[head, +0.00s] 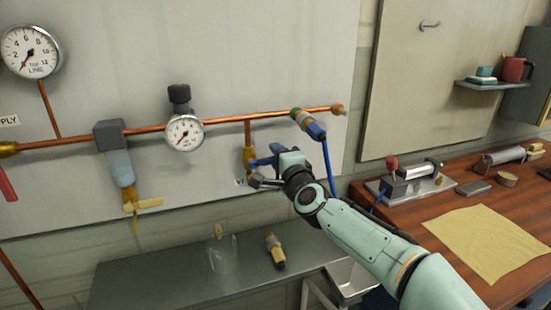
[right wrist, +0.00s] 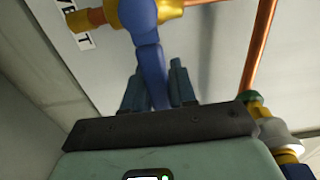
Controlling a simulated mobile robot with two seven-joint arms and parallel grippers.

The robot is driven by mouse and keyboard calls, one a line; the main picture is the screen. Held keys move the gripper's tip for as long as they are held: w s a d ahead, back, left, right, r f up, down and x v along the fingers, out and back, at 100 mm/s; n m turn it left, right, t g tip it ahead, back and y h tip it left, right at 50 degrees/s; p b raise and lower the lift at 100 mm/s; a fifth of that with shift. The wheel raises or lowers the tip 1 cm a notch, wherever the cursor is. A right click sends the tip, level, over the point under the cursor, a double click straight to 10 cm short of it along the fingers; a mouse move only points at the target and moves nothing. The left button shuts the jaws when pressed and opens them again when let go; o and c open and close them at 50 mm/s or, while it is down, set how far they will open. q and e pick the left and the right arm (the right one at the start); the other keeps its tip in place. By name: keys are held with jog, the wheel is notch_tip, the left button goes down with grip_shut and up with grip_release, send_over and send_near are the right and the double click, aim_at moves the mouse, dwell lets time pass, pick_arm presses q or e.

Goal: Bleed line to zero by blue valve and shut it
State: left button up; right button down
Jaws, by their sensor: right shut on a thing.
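The blue valve (head: 262,161) hangs at the foot of a short copper branch on the wall panel. In the right wrist view, its blue handle (right wrist: 149,52) runs down between my fingers, below a brass body. My right gripper (head: 262,178) is shut on this handle; its fingers also show in the right wrist view (right wrist: 158,85). The line gauge (head: 30,52) is at the upper left, its needle pointing to the lower left near the low end; the exact reading is too small to tell. The smaller regulator gauge (head: 185,133) also has its needle at lower left. My left gripper is out of view.
A copper pipe (head: 75,137) crosses the panel. A filter bowl (head: 121,167) hangs left; a coupling with a blue hose (head: 327,160) is right. A grey shelf (head: 135,285) below holds a clear cup (head: 222,256) and a brass fitting (head: 275,250). A wooden bench (head: 410,222) stands right.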

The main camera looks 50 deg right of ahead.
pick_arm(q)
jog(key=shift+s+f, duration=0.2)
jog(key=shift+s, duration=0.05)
pick_arm(e)
jog(key=shift+f, duration=0.1)
jog(key=c, duration=1)
grip_release()
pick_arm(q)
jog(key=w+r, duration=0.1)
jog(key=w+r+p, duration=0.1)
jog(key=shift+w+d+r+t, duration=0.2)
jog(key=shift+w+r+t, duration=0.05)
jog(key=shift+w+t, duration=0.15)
pick_arm(e)
jog(key=v, duration=1.3)
jog(key=shift+s, duration=0.2)
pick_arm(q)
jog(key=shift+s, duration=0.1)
pick_arm(e)
jog(key=shift+a, duration=0.1)
